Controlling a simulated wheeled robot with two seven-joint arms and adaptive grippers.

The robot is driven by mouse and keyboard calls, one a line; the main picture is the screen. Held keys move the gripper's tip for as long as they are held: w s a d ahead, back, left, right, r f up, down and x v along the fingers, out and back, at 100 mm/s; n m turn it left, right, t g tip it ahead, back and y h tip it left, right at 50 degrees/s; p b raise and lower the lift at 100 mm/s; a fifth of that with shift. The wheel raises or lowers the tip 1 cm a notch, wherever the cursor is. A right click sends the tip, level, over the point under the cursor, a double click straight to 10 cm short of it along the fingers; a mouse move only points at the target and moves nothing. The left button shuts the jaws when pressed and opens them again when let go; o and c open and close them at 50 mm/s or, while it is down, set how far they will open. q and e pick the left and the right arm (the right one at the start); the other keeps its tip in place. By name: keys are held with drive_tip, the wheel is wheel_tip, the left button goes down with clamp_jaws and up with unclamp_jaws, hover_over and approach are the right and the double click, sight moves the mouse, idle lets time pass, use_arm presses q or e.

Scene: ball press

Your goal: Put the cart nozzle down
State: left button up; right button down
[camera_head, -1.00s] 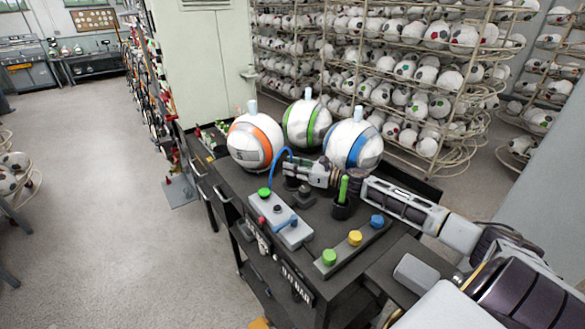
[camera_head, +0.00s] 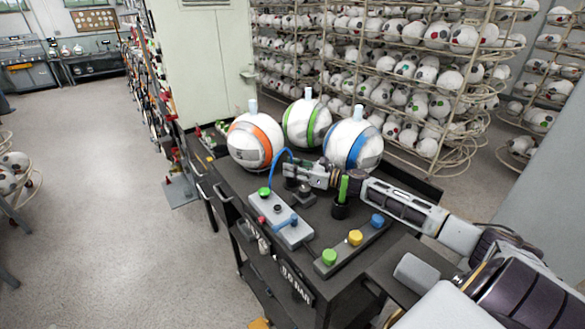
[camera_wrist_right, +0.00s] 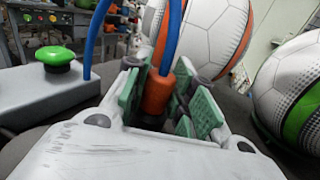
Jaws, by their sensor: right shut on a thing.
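The cart nozzle (camera_wrist_right: 157,92), orange with a blue hose (camera_wrist_right: 175,30), is between the green-padded fingers of my right gripper (camera_wrist_right: 165,100) in the right wrist view. My right gripper (camera_head: 290,171) is shut on it, low over the black cart top (camera_head: 232,178) in the head view. The blue hose (camera_head: 271,168) arches from the grey control box (camera_head: 281,217) to the gripper. The nozzle's lower end is hidden, so I cannot tell whether it touches the cart. My left gripper is not in view.
Orange- (camera_head: 255,141), green- (camera_head: 307,124) and blue-striped balls (camera_head: 353,144) stand behind the gripper. A dark holder with a green stick (camera_head: 343,188) is right of it. A bar with green, yellow and blue buttons (camera_head: 342,249) lies in front. Ball racks (camera_head: 390,95) stand behind.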

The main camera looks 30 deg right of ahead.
drive_tip(key=shift+f, duration=0.35)
drive_tip(key=c, duration=1.1)
unclamp_jaws()
drive_tip(key=shift+r, duration=5)
